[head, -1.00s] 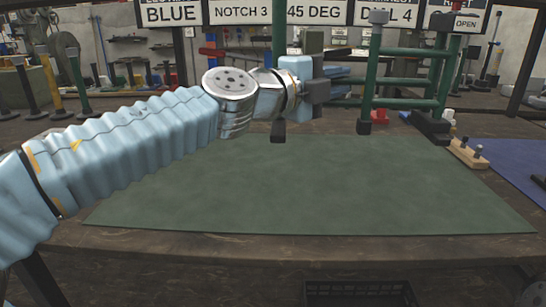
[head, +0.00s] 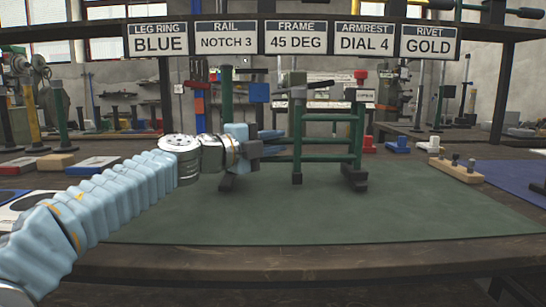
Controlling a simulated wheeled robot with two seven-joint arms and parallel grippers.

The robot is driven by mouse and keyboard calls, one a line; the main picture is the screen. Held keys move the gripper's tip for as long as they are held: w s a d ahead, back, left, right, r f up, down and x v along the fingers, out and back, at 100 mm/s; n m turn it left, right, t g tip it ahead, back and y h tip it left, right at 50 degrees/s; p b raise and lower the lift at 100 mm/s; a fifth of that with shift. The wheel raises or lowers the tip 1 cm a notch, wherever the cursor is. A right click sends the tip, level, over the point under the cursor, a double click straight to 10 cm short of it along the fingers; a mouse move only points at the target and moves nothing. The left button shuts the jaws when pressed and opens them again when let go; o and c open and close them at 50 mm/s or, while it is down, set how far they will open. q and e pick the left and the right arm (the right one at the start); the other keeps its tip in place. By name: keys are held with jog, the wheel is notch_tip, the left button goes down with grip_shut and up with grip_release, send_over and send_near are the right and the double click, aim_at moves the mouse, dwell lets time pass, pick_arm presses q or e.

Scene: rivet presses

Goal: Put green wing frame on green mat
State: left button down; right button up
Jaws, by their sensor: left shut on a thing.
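The grasp point is partly hidden by the gripper. My right gripper is not in view.
A wooden block with pegs (head: 456,170) lies right of the mat, near a blue mat (head: 508,176). A sign beam (head: 300,26) spans the back. Red, white and wooden pieces (head: 55,162) lie at left. The mat's front is clear.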

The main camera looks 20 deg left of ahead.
pick_arm(q)
jog(key=shift+f, duration=0.2)
jog(key=c, duration=1)
grip_release()
jog(key=shift+f, duration=0.2)
jog(key=v, duration=1.2)
jog(key=shift+a+r, duration=0.1)
